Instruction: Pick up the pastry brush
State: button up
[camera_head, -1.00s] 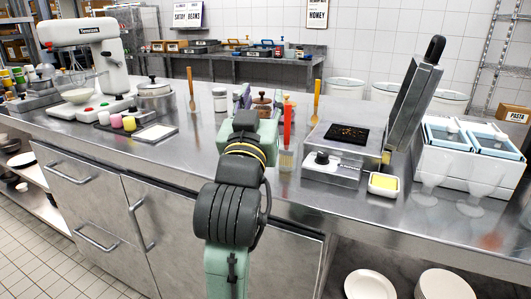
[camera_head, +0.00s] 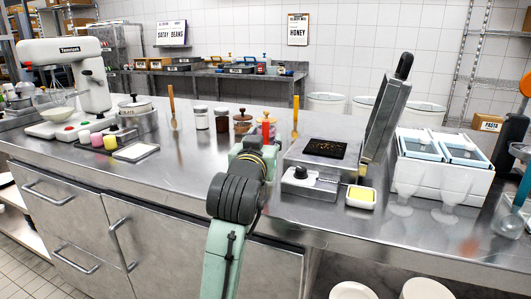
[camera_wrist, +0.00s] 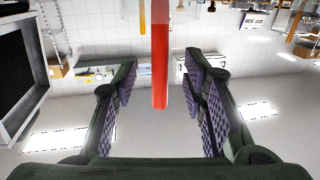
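The pastry brush has a red handle (camera_head: 266,129) and stands upright on the steel counter. In the head view my gripper and wrist hide most of it, including its bristles. In the wrist view the red handle (camera_wrist: 160,65) points between my two fingers, with clear gaps on both sides. My gripper (camera_wrist: 160,103) is open and holds nothing. In the head view my gripper (camera_head: 258,142) is at the brush, low over the counter.
A steel press (camera_head: 320,155) with a raised lid stands close to the right, with a yellow-filled dish (camera_head: 361,195) in front. Jars (camera_head: 222,119) stand behind my gripper. An orange-handled utensil (camera_head: 296,116) stands behind the press. The counter left of my gripper is mostly clear.

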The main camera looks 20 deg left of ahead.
jog(key=shift+w+a, duration=0.2)
jog(key=shift+w, duration=0.9)
grip_shut()
